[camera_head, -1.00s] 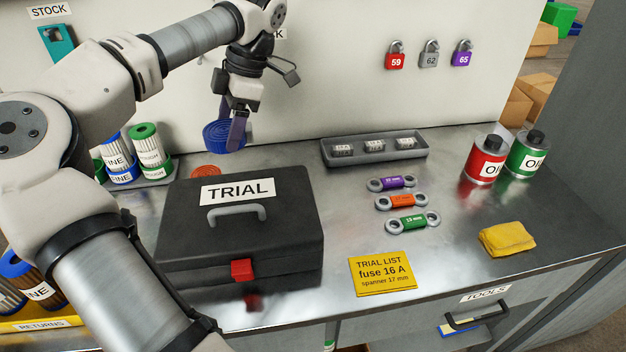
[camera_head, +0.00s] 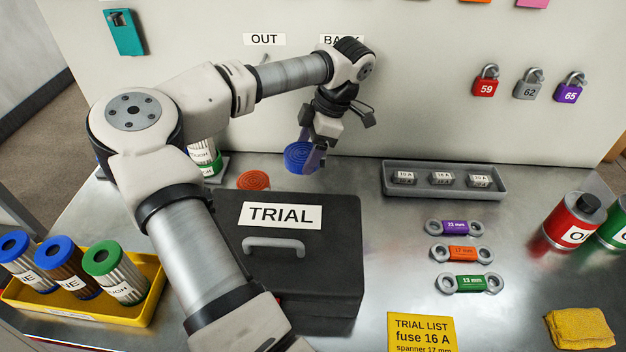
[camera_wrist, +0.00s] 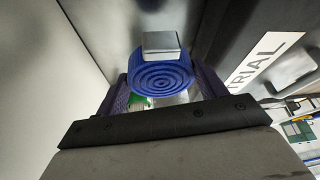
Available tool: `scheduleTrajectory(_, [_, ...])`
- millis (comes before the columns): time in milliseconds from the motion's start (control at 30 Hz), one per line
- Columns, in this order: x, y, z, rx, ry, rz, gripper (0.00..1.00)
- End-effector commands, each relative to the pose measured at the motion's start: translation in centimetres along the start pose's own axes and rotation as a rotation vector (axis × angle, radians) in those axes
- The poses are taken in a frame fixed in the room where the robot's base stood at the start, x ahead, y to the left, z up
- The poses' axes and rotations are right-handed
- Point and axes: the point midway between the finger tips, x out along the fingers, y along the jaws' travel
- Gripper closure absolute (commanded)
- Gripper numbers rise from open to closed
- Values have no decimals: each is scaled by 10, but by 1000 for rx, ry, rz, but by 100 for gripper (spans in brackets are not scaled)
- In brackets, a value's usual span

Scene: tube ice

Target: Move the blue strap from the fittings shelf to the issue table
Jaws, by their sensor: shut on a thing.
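The blue strap (camera_head: 300,157) is a coiled roll held in my gripper (camera_head: 312,152), above the back of the metal worktop (camera_head: 385,235), behind the black TRIAL box. In the wrist view the blue strap (camera_wrist: 163,78) sits between the two purple fingers of my gripper (camera_wrist: 160,92), with a metal buckle on it. My gripper is shut on it. I cannot identify the fittings shelf or the issue table by any label in these frames.
The TRIAL box (camera_head: 330,255) stands just in front of the strap. An orange coil (camera_head: 253,180) lies behind it. A grey tray (camera_head: 445,192) with labelled fuses, several spanners (camera_head: 460,253) and a red can (camera_head: 575,222) are to the right. A yellow bin (camera_head: 150,310) of filters is at left.

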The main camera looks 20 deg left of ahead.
Motion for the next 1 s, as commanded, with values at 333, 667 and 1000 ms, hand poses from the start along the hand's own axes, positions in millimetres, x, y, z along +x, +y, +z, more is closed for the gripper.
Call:
scheduleTrajectory(333, [50,0,22,1,-2,0,55])
scheduleTrajectory(667, [86,0,36,2,-1,-1,55])
scheduleTrajectory(1000, [93,0,39,1,0,1,55])
